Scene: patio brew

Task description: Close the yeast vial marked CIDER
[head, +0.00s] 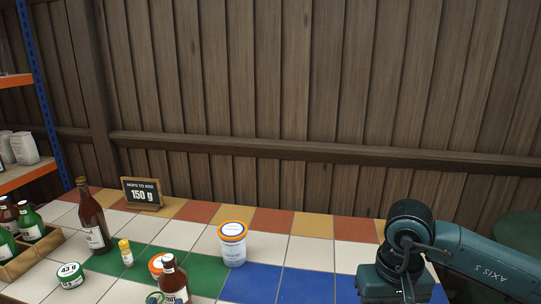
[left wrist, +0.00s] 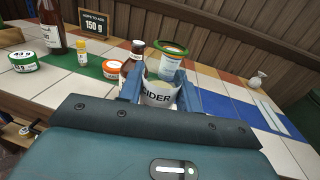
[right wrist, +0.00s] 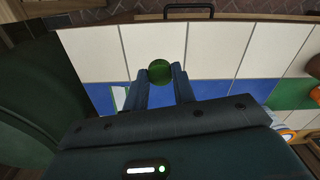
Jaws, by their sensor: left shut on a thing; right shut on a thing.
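The yeast vial marked CIDER (left wrist: 157,98) has a white label with dark letters. It sits between the fingers of my left gripper (left wrist: 158,86), which is shut on it in the left wrist view. Its top looks uncapped, with a pale inside. My right gripper (right wrist: 161,73) is shut on a small round green thing (right wrist: 160,70), which looks like a cap, in the right wrist view. It is held over the tiled top. Neither gripper's fingers show clearly in the head view.
A brown bottle (head: 173,283) stands close to the vial, with a white tub (head: 233,250) behind. An orange-lidded jar (head: 157,263), a yellow-capped vial (head: 126,252), a 43 g jar (head: 70,275) and a 150 g sign (head: 142,193) stand left.

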